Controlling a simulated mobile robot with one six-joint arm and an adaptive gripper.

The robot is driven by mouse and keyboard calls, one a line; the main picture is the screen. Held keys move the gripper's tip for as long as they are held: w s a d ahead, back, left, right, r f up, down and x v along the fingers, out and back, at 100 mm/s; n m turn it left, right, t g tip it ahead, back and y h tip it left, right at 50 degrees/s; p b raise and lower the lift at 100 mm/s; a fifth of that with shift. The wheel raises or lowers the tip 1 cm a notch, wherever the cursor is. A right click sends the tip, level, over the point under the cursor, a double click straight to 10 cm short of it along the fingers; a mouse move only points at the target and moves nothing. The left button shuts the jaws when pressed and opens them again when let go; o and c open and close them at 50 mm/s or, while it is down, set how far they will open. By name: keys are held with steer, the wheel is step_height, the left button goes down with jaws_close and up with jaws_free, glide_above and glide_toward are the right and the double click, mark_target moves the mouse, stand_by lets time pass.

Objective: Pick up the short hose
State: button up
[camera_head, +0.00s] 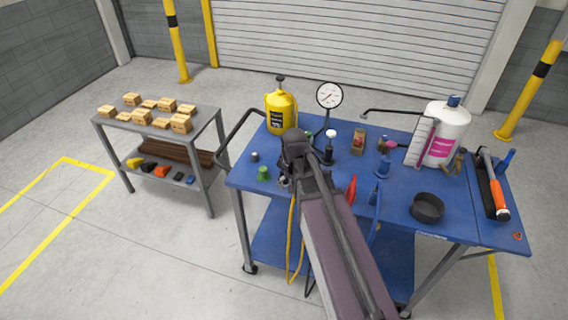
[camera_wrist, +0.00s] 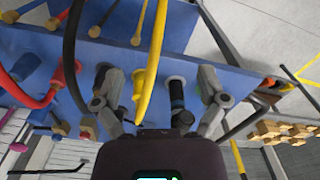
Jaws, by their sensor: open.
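My gripper (camera_wrist: 158,76) is open, with its two grey fingers spread apart in the wrist view. A yellow hose (camera_wrist: 150,62) runs between the fingers, and a black-bodied fitting (camera_wrist: 178,98) stands beside it, also between them. A black hose (camera_wrist: 70,55) and a red hose (camera_wrist: 52,90) curve past to the left of the fingers. I cannot tell which is the short hose. In the head view the yellow hose (camera_head: 291,240) hangs at the cart's front edge below my gripper (camera_head: 284,181). My arm hides part of the cart there.
The blue cart (camera_head: 400,225) holds a yellow sprayer (camera_head: 281,108), a pressure gauge (camera_head: 329,96), a white bottle (camera_head: 448,130), a black ring-shaped dish (camera_head: 427,208) and a hammer (camera_head: 492,185). A side table (camera_head: 200,118) with small boxes stands left. The floor between is clear.

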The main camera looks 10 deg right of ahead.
steer(key=w+r+m+p, duration=0.2)
steer(key=w+r+m, duration=0.1)
steer(key=w, duration=0.6)
steer(key=w+r+m+p, duration=0.3)
steer(key=w, duration=0.7)
steer(key=shift+d+r, duration=0.3)
steer(key=shift+d, duration=0.05)
steer(key=shift+f, duration=0.1)
step_height(320, 180, down, 8)
steer(key=b, duration=0.8)
steer(key=shift+f, duration=0.25)
steer(key=shift+f, duration=0.1)
steer(key=shift+s+d+f+b, duration=0.1)
steer(key=shift+f+b, duration=1.15)
steer(key=shift+b, duration=0.1)
steer(key=shift+s+f+b, duration=0.1)
steer(key=shift+f+b, duration=1.15)
steer(key=shift+b, duration=0.05)
